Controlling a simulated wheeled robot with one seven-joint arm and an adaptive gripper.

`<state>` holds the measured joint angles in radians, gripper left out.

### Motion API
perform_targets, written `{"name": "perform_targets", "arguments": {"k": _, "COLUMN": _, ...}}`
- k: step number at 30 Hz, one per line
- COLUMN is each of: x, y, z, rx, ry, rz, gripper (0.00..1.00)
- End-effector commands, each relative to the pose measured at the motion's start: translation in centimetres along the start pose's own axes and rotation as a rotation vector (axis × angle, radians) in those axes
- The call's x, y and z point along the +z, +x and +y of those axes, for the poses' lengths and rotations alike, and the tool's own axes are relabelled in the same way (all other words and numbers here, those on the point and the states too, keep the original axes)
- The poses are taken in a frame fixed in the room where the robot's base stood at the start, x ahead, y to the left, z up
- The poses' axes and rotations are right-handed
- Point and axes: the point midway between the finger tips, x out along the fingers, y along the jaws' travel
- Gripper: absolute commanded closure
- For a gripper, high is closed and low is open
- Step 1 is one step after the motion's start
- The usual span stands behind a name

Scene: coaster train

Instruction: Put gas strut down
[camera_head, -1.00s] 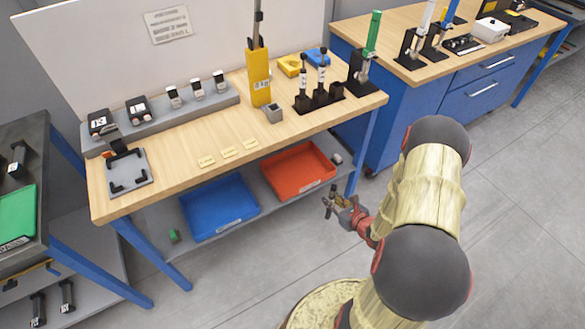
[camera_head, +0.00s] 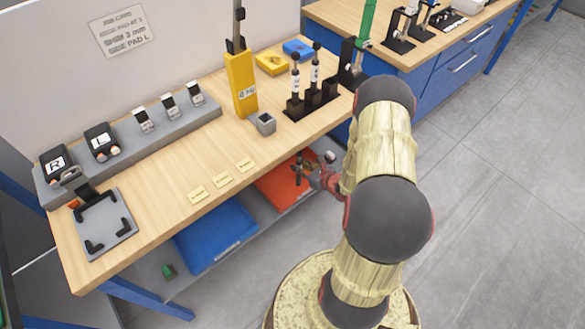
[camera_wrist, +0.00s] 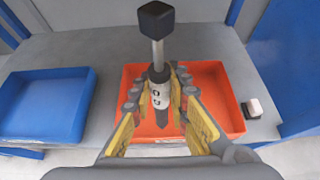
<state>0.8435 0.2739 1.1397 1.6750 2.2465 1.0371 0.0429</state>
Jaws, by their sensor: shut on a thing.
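My gripper (camera_head: 310,177) is shut on a gas strut (camera_wrist: 160,95), which has a dark cap, a silver rod and a white-labelled body. In the wrist view the strut stands between the yellow-padded fingers, with the orange-red tray (camera_wrist: 205,80) behind it. The strut is small and hard to make out in the head view. Two similar struts (camera_head: 315,68) stand upright in a black holder (camera_head: 325,96) on the bench. Whether the held strut touches the tray cannot be told.
The wooden bench (camera_head: 150,205) holds a yellow block tool (camera_head: 240,85), a grey cup (camera_head: 266,124) and a grey fixture plate (camera_head: 103,225). A blue tray (camera_head: 215,240) lies on the lower shelf beside the orange-red tray. A small white-and-black block (camera_wrist: 252,108) lies right of it.

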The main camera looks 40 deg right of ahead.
Motion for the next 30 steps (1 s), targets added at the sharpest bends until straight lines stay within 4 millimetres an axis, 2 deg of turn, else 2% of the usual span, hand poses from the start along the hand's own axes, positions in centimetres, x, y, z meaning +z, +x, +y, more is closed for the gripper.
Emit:
{"name": "perform_targets", "arguments": {"k": 1, "x": -0.3, "y": 1.4, "z": -0.5, "rx": 0.002, "ry": -0.005, "rz": -0.002, "gripper": 1.00}}
{"name": "perform_targets", "arguments": {"k": 5, "x": -0.2, "y": 4.3, "z": -1.9, "rx": 0.001, "ry": -0.004, "rz": -0.002, "gripper": 1.00}}
{"name": "perform_targets", "arguments": {"k": 6, "x": -0.9, "y": 5.1, "z": -2.1, "rx": 0.002, "ry": -0.001, "rz": 0.000, "gripper": 1.00}}
{"name": "perform_targets", "arguments": {"k": 12, "x": -2.3, "y": 8.3, "z": -3.4, "rx": 0.001, "ry": -0.002, "rz": -0.001, "gripper": 1.00}}
{"name": "perform_targets", "arguments": {"k": 21, "x": -3.0, "y": 10.1, "z": -4.0, "rx": 0.000, "ry": -0.002, "rz": -0.001, "gripper": 1.00}}
{"name": "perform_targets", "arguments": {"k": 27, "x": -5.5, "y": 11.6, "z": -4.1, "rx": 0.000, "ry": 0.000, "rz": 0.000, "gripper": 1.00}}
{"name": "perform_targets", "arguments": {"k": 30, "x": -5.8, "y": 11.8, "z": -4.1, "rx": 0.000, "ry": -0.001, "rz": -0.001, "gripper": 1.00}}
